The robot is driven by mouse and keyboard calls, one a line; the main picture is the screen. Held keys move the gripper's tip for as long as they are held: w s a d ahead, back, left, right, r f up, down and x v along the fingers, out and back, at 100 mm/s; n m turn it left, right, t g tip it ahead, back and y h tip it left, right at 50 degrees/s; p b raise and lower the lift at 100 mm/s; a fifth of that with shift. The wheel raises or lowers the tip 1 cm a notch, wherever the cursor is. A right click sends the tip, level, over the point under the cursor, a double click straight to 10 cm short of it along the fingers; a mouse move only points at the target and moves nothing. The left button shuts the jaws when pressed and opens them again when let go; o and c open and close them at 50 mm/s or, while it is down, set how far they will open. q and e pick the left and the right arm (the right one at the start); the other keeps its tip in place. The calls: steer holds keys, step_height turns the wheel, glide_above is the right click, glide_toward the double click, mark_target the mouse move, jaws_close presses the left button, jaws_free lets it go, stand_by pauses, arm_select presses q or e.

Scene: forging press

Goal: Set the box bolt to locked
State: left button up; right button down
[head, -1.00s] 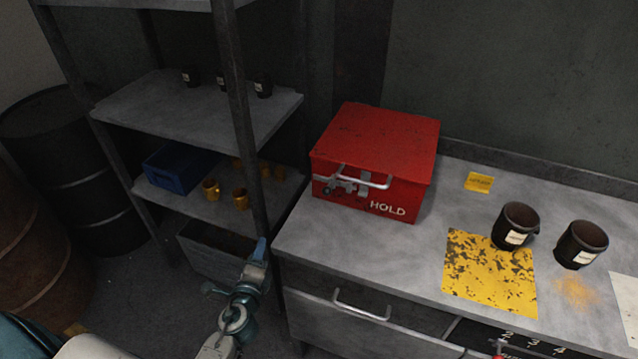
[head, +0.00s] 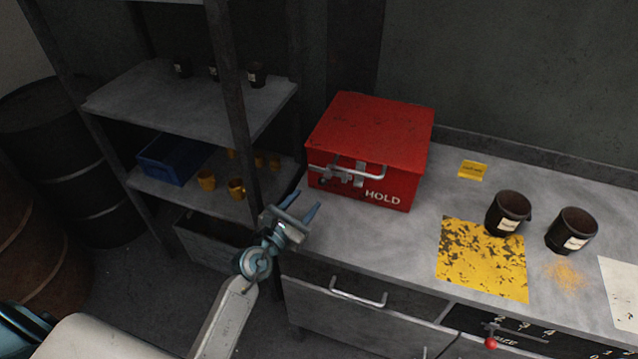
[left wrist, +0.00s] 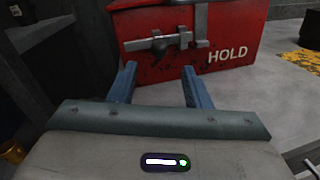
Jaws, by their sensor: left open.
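The red box (head: 372,135) marked HOLD stands closed at the left end of the grey bench. Its grey bolt (head: 338,178) is on the front face, left of the lettering and partly behind the pale handle. The bolt also shows in the left wrist view (left wrist: 160,43), with a knob and brackets; I cannot tell whether it is locked. My left gripper (head: 307,206) is open and empty, in front of and below the bolt, apart from the box. In the left wrist view its two blue fingers (left wrist: 158,88) point at the box front. My right gripper is not in view.
A shelf rack (head: 190,98) with a blue bin (head: 172,160) and yellow cups stands left of the bench. Two dark cups, one here (head: 508,212), and a yellow mat (head: 482,262) lie to the right. A drawer handle (head: 358,292) juts out below.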

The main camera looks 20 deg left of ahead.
mark_target(319, 184)
arm_select(q)
steer(key=x, duration=0.7)
steer(key=shift+w, duration=0.4)
jaws_close()
